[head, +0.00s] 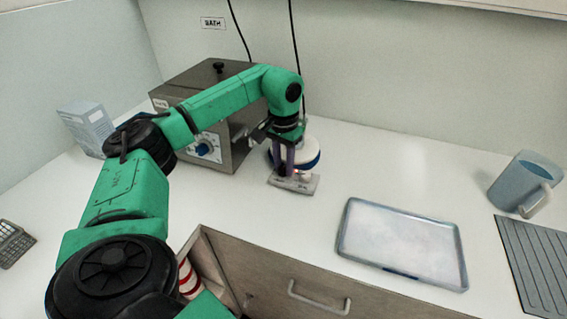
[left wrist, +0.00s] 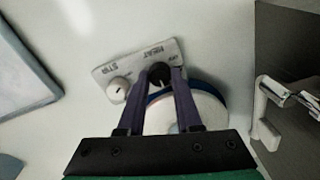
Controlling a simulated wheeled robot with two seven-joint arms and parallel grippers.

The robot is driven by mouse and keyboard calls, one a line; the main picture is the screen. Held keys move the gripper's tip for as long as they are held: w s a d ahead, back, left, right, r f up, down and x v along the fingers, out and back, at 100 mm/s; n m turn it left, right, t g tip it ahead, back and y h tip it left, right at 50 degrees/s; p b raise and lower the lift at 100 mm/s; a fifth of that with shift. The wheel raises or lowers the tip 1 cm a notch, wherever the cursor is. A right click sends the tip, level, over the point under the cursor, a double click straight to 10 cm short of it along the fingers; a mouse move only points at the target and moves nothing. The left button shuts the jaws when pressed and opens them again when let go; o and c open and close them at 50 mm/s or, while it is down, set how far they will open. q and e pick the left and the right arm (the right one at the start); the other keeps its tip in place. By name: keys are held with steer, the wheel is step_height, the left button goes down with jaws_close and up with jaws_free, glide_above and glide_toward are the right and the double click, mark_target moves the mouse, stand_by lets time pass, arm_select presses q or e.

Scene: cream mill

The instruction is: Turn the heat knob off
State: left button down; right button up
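The hot plate's grey control panel (head: 300,186) sits on the white counter, in front of its round white top (head: 307,155). In the left wrist view, the panel (left wrist: 108,70) carries a black knob (left wrist: 158,72) by the word HEAT and a white knob (left wrist: 118,91) by the word STIR. My left gripper (head: 285,172) points down at the panel. Its two purple fingers (left wrist: 158,80) stand on either side of the black heat knob. I cannot tell whether they touch it. In the head view the fingers hide the heat knob, and a small red light shows beside them.
A grey bath box (head: 172,92) with a blue dial stands behind my left arm. A metal tray (head: 400,242) lies to the right, with a blue-grey jug (head: 516,185) and a ribbed mat (head: 535,262) beyond. A drawer with a handle (head: 318,299) is below the counter edge.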

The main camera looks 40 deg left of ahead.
arm_select(q)
steer(key=shift+r+n, duration=0.1)
steer(key=shift+n, duration=0.2)
steer(key=shift+n+p, duration=0.35)
steer(key=shift+n, duration=0.15)
steer(key=n+p, duration=0.1)
steer(key=n, duration=0.2)
steer(key=n+p, duration=0.1)
steer(key=n, duration=0.5)
steer(key=shift+n+p, duration=0.3)
steer(key=n+p, duration=0.1)
steer(key=n, duration=1.1)
steer(key=shift+w+n, duration=0.1)
steer(key=shift+n, duration=0.3)
